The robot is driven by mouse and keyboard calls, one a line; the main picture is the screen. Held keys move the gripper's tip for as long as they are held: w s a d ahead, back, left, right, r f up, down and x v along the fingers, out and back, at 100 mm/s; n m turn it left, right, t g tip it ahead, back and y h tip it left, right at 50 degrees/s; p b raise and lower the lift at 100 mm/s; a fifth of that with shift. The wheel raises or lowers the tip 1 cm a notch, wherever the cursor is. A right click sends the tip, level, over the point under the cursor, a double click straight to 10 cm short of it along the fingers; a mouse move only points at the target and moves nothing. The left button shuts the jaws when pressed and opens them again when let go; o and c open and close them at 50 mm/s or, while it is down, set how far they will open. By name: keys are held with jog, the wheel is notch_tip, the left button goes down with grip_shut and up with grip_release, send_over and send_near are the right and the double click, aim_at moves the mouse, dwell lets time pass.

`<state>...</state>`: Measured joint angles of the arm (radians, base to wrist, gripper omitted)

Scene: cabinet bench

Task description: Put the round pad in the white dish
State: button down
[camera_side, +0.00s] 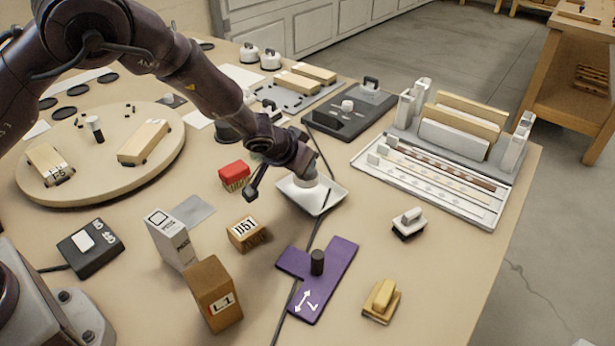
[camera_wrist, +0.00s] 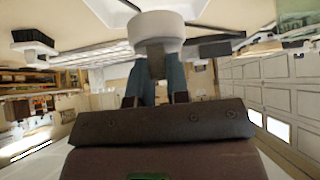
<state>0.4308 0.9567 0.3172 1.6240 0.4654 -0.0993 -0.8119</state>
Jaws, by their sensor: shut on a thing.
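The white dish (camera_side: 331,207) is a shallow square tray right of the middle of the bench in the side view; part of it shows at the top of the wrist view (camera_wrist: 112,10). My gripper (camera_side: 303,170) is over the dish, tilted down. In the wrist view my gripper (camera_wrist: 157,82) is shut on the grey stem of the round pad (camera_wrist: 157,27), which is pale and thick. In the side view the round pad (camera_side: 306,181) shows under the fingers, within the dish's outline. I cannot tell whether it touches the dish floor.
A red block (camera_side: 234,176) and a tan block marked with characters (camera_side: 247,234) stand left of the dish. A purple plate with a black knob (camera_side: 318,275) lies in front. A white rack tray (camera_side: 430,185) is to the right.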

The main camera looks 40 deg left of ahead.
jog(key=shift+x, duration=0.8)
jog(key=shift+w+d+f, duration=0.1)
jog(key=shift+f, duration=0.75)
jog(key=shift+w+f, duration=0.15)
jog(key=shift+f, duration=0.75)
jog(key=shift+f, duration=0.15)
jog(key=c, duration=1.1)
grip_release()
jog(key=shift+s+r, duration=0.1)
jog(key=shift+r, duration=0.25)
jog(key=v, duration=1.1)
jog(key=shift+s+r, duration=0.25)
jog(key=shift+s, duration=0.05)
